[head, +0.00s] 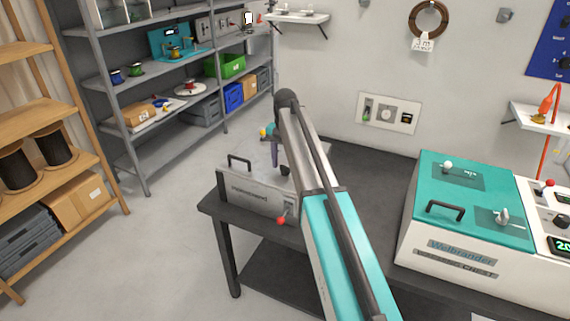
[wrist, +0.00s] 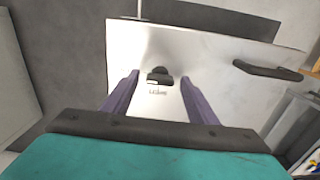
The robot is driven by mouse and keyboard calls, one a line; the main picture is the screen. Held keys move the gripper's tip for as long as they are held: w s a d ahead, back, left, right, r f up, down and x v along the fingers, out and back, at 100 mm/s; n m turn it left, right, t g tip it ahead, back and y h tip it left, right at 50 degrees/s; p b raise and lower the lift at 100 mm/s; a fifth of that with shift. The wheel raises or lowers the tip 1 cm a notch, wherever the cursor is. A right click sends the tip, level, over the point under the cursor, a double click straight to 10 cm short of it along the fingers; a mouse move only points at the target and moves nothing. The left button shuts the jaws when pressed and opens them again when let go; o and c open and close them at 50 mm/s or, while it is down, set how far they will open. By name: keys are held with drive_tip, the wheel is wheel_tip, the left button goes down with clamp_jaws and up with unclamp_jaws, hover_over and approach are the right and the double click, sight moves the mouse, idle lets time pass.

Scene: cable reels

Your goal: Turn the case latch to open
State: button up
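The grey case (head: 250,193) stands on the dark table, with a black handle (head: 239,161) on its lid. In the wrist view, the pale lid (wrist: 215,60) shows the handle (wrist: 268,70) at right. A small black turning piece, which looks like the latch (wrist: 158,74), sits on the lid above a small unclear label. My gripper (wrist: 160,80) is open, its two purple fingers apart on either side of this piece; I cannot tell whether they touch it. In the head view my arm hides part of the lid and the latch. A red-tipped lever (head: 282,219) is on the case's front.
A larger teal-topped chest (head: 470,200) stands on the table at right. The dark tabletop (head: 365,175) between is bare where seen. Grey shelves (head: 150,68) with boxes stand behind at left, and a wooden rack (head: 45,115) with reels at far left.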

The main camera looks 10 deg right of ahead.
sight(285, 166)
drive_tip(key=shift+r, duration=0.1)
wheel_tip(285, 166, up, 14)
drive_tip(key=p, duration=0.7)
drive_tip(key=shift+f, duration=0.2)
idle(0.6)
